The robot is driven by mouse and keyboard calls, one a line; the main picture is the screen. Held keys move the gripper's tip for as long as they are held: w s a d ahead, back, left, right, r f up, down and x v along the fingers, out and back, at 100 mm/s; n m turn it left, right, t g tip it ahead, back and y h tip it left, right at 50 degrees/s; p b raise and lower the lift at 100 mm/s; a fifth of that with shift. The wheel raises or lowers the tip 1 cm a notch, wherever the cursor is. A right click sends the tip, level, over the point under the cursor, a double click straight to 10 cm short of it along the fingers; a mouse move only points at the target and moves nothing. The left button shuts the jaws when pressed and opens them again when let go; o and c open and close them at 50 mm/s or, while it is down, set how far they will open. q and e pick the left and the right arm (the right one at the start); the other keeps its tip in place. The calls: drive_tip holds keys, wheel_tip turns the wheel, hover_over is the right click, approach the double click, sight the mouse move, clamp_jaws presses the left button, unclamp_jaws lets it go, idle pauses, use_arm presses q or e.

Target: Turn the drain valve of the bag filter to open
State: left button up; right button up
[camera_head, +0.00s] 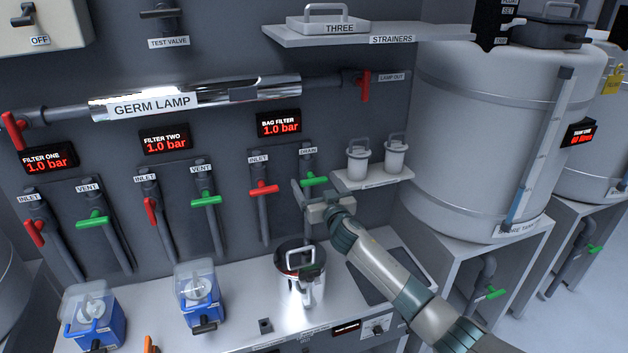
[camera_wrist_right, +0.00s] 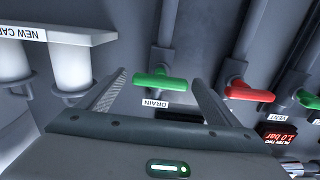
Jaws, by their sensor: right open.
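The bag filter's drain valve has a green handle (camera_head: 314,181) on a grey pipe, under a DRAIN label (camera_head: 308,151). The handle lies crosswise to its pipe. In the right wrist view the green handle (camera_wrist_right: 160,80) sits between the two fingertips, with the DRAIN label (camera_wrist_right: 155,103) beside it. My right gripper (camera_head: 311,191) is open at the handle, one finger on either side; I cannot tell whether either finger touches it. It also shows in the right wrist view (camera_wrist_right: 160,77). My left gripper is not in view.
The red inlet handle (camera_head: 264,189) is close on the left. The shiny bag filter housing (camera_head: 301,275) stands below on the bench. The bag filter display (camera_head: 279,123) reads 1.0 bar.

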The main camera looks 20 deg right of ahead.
drive_tip(key=shift+w, duration=0.7)
drive_tip(key=shift+c, duration=0.3)
drive_tip(key=c, duration=1)
